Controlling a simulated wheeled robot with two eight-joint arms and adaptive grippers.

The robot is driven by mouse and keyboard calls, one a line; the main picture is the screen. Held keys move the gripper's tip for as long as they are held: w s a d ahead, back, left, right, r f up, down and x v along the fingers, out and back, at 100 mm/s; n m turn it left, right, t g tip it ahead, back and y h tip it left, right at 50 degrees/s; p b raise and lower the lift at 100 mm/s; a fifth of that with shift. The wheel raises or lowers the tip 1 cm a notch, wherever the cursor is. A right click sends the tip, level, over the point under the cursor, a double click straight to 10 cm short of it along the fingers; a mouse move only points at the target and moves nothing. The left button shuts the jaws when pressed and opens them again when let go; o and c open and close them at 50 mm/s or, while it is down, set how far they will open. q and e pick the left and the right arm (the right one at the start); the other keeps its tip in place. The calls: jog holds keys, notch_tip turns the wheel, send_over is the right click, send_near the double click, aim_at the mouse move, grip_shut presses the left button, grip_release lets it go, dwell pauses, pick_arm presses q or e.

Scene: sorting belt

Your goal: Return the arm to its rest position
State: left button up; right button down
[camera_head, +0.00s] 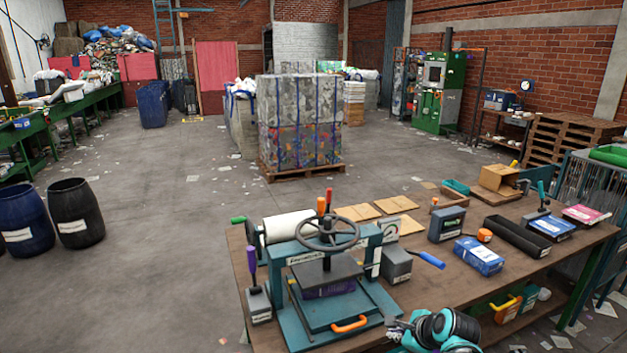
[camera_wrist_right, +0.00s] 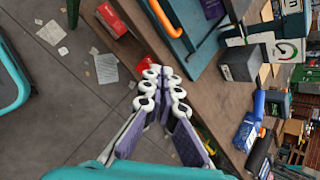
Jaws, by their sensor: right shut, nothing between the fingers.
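My right arm (camera_head: 445,328), teal and black, comes in at the bottom edge of the head view, in front of the near edge of the wooden workbench (camera_head: 440,285). My right gripper (camera_head: 393,325) is only partly visible there, low and right of the teal press (camera_head: 330,275). In the right wrist view the gripper (camera_wrist_right: 163,73) shows white-knuckled, purple-padded fingers brought together at the tips with nothing between them. It appears beside the bench edge, with the bench (camera_wrist_right: 200,90) and floor behind it. My left gripper is not in view.
A shelf under the bench holds an orange-handled green item (camera_head: 508,308). Open floor (camera_head: 160,220) lies left of the bench.

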jog(key=s+a+n+h, duration=0.1)
jog(key=s+a+n, duration=0.1)
jog(key=s+n, duration=0.9)
jog(key=s+a+r+n+h, duration=0.1)
jog(key=s+a+n, duration=0.1)
jog(key=s+n, duration=0.9)
jog(key=shift+r+n, duration=0.15)
jog(key=shift+n, duration=0.55)
